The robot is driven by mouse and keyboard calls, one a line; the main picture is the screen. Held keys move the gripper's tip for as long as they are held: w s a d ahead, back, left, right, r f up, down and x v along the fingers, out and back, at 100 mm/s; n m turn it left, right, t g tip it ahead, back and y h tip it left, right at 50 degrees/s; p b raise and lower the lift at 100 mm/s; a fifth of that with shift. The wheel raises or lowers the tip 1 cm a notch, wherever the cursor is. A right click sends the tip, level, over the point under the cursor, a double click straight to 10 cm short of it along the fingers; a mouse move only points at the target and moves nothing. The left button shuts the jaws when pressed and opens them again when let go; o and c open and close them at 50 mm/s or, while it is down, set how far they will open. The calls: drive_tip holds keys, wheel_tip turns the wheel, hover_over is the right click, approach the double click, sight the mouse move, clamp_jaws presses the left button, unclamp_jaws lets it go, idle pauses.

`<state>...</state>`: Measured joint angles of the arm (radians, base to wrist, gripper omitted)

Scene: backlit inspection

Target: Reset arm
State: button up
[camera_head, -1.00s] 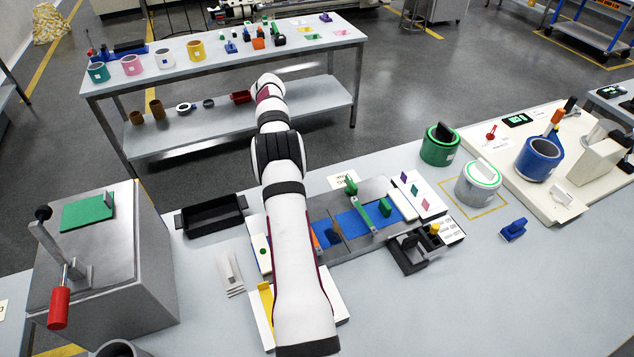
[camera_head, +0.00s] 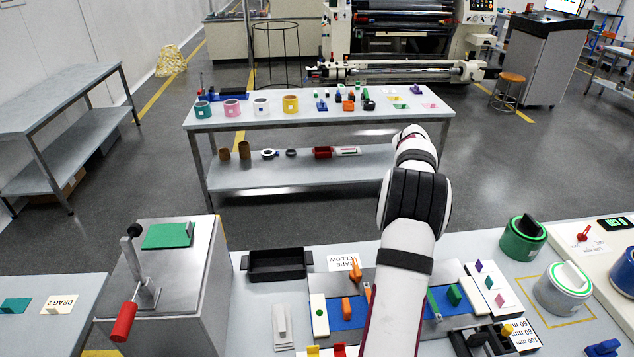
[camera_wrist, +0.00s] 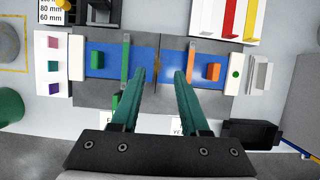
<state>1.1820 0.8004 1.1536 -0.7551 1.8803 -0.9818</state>
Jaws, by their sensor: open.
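My gripper (camera_wrist: 159,74) shows in the wrist view as two dark green fingers, apart and with nothing between them. They point over the fixture with blue strips (camera_wrist: 103,57), at a height I cannot judge. A green bar (camera_wrist: 126,58) and an orange bar (camera_wrist: 190,60) cross the fixture. A green block (camera_wrist: 98,60) and an orange block (camera_wrist: 213,72) sit on its blue strips. In the head view my white arm rises over the fixture (camera_head: 347,315) and hides part of it. My gripper does not show there.
A black tray (camera_head: 279,265) lies behind the fixture. A steel box with a red-handled lever (camera_head: 124,321) stands left. Green (camera_head: 522,240) and grey (camera_head: 562,290) canisters stand right. A back table (camera_head: 330,122) holds several cups and small parts. Open floor separates the benches.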

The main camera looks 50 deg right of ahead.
drive_tip(key=w+a+r+n+h, duration=0.1)
drive_tip(key=w+a+r, duration=0.2)
drive_tip(key=w+a, duration=0.3)
drive_tip(key=w+a+r, duration=0.4)
drive_tip(key=a, duration=0.3)
drive_tip(key=a+r+n+t, duration=0.1)
drive_tip(key=a+r+t, duration=0.1)
drive_tip(key=a, duration=1.5)
drive_tip(key=s+a+f, duration=0.1)
drive_tip(key=s+a, duration=0.4)
drive_tip(key=a, duration=0.2)
drive_tip(key=s+a+f+n+t, duration=0.1)
drive_tip(key=s+a+f, duration=0.1)
drive_tip(key=s+a, duration=0.3)
drive_tip(key=shift+a+f, duration=0.2)
drive_tip(key=shift+a, duration=1.05)
